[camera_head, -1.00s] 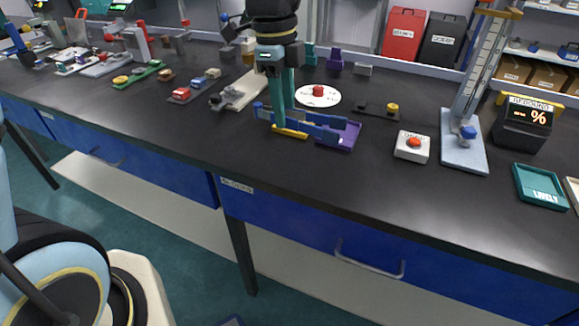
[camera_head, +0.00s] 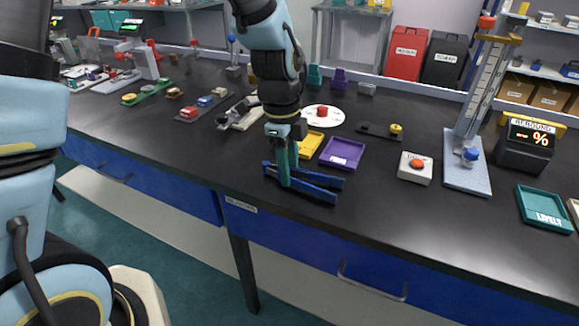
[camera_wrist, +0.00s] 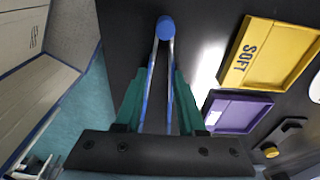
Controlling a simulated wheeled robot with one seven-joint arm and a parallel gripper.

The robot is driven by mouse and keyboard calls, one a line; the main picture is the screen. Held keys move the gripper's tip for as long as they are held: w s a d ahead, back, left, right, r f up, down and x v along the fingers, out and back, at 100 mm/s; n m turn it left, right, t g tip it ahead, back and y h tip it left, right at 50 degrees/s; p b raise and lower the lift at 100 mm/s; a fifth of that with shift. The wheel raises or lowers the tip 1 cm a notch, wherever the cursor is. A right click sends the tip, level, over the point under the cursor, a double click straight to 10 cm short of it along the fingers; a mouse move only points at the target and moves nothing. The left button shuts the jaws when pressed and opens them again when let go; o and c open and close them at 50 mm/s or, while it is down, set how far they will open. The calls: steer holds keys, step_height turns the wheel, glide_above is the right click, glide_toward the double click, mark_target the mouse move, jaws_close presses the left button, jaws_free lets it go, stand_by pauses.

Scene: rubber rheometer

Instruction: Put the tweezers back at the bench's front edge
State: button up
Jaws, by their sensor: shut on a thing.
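The blue tweezers (camera_head: 318,187) are at the front edge of the dark bench (camera_head: 400,214), lying roughly along it. My gripper (camera_head: 286,180) is shut on them, with its green fingers pointing down. In the wrist view the tweezers (camera_wrist: 164,70) run between the two green fingers of my gripper (camera_wrist: 158,95), with their blue rounded end beyond the fingertips. The tweezers are low over the bench top; I cannot tell whether they touch it.
Behind the tweezers lie a purple tray (camera_head: 342,153) and a yellow tray (camera_head: 308,143) marked SOFT in the wrist view. A white box with a red button (camera_head: 415,168) stands to the right. The front strip of bench between is clear.

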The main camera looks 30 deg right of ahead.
steer(key=o, duration=0.6)
steer(key=shift+f, duration=0.1)
steer(key=shift+c, duration=0.2)
step_height(320, 180, up, 12)
steer(key=w, duration=0.1)
steer(key=w+a+f+n+t, duration=0.1)
steer(key=w+a+f+n, duration=0.1)
steer(key=w+a+n, duration=0.5)
steer(key=w+a+f+n, duration=0.1)
steer(key=w+a+n, duration=0.2)
steer(key=a+n, duration=0.45)
steer(key=a+f+n+t, duration=0.1)
steer(key=a+f+n, duration=0.2)
steer(key=a+n, duration=1.1)
steer(key=a+b, duration=0.1)
steer(key=a, duration=0.4)
steer(key=shift+a+f+t, duration=0.2)
steer(key=shift+t, duration=0.1)
